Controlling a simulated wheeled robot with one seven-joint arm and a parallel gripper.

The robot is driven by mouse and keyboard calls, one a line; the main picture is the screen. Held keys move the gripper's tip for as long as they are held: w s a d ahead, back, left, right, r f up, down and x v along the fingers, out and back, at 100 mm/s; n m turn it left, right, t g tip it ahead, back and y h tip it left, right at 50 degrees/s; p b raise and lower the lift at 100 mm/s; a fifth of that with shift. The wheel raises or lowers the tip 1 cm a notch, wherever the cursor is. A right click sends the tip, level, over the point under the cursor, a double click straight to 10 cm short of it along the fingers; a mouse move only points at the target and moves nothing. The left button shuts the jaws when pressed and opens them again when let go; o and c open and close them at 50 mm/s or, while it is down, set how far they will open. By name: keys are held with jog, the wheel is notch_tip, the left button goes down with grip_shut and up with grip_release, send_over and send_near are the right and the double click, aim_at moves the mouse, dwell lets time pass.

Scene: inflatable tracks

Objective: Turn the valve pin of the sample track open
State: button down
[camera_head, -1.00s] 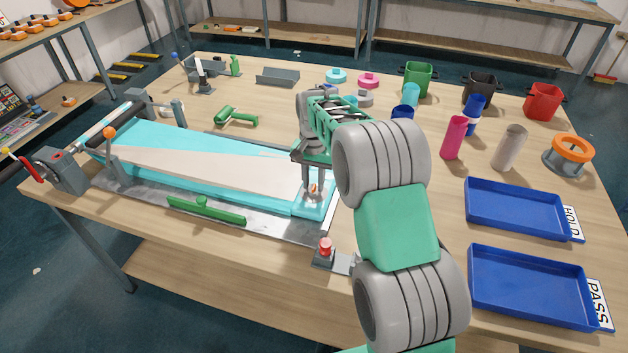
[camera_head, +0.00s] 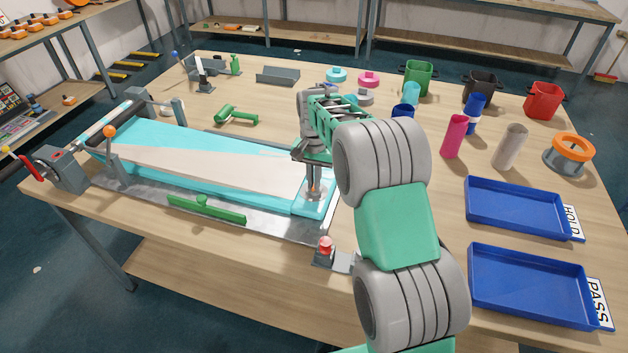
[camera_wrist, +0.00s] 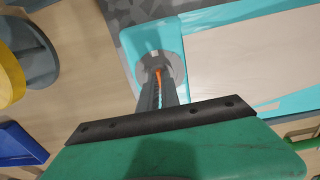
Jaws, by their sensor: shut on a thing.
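The sample track (camera_head: 150,153) is a flat strip with a cream middle and turquoise edges. It lies on a grey metal plate on the workbench, and its turquoise right end carries a round grey valve (camera_wrist: 176,66). The orange valve pin (camera_wrist: 158,76) stands at the valve's middle, between my finger tips. My gripper (camera_head: 314,186) points down over the valve and is shut on the pin. In the wrist view my gripper (camera_wrist: 159,85) shows its two fingers close together around the orange pin. The fingers hide most of the pin.
A green bar (camera_head: 206,209) lies along the plate's front edge. A red button (camera_head: 326,245) on a grey block stands just right of the plate. Blue trays (camera_head: 530,285) and several upright rolls stand to the right. A green-handled tool (camera_head: 236,115) lies behind the track.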

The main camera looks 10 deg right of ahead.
jog(key=shift+n, duration=0.3)
jog(key=n, duration=0.4)
jog(key=shift+b, duration=0.3)
jog(key=n, duration=0.4)
jog(key=shift+n, duration=0.4)
jog(key=n, duration=0.4)
jog(key=shift+b, duration=0.3)
jog(key=shift+n, duration=2.2)
jog(key=c, duration=1.6)
grip_release()
jog(key=shift+r, duration=0.1)
